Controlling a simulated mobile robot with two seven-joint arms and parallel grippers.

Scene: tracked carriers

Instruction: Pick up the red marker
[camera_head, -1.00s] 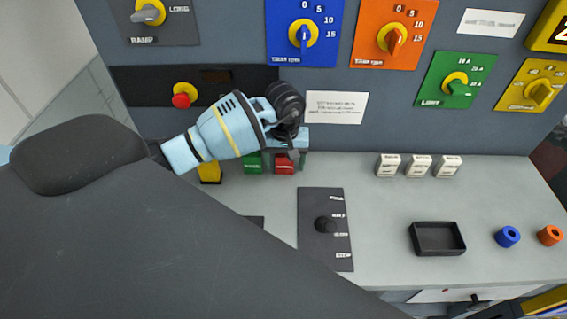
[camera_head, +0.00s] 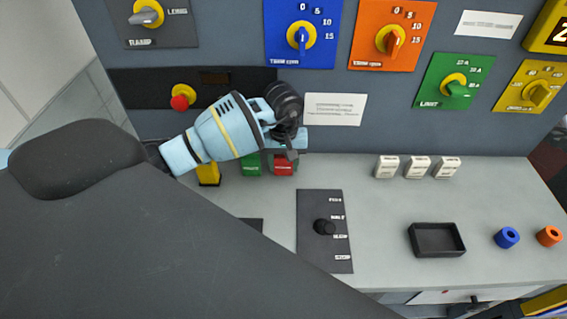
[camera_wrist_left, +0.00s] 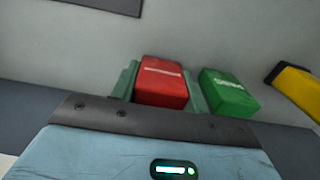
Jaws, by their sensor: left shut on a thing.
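The red marker (camera_head: 284,166) is a small red block with a white label, standing at the back of the grey bench top below the panel. My left gripper (camera_head: 290,156) comes down over it, and its jaws are shut on it. In the left wrist view the red marker (camera_wrist_left: 161,84) sits between the two greenish fingers of my left gripper (camera_wrist_left: 160,88). I cannot tell whether the marker is clear of the bench.
A green marker (camera_head: 251,165) stands close beside the red one, with a yellow marker (camera_head: 208,174) farther left. White blocks (camera_head: 417,167) stand to the right. A black tray (camera_head: 437,239) and blue (camera_head: 507,238) and orange (camera_head: 549,236) rings lie on the bench. The panel wall is close behind.

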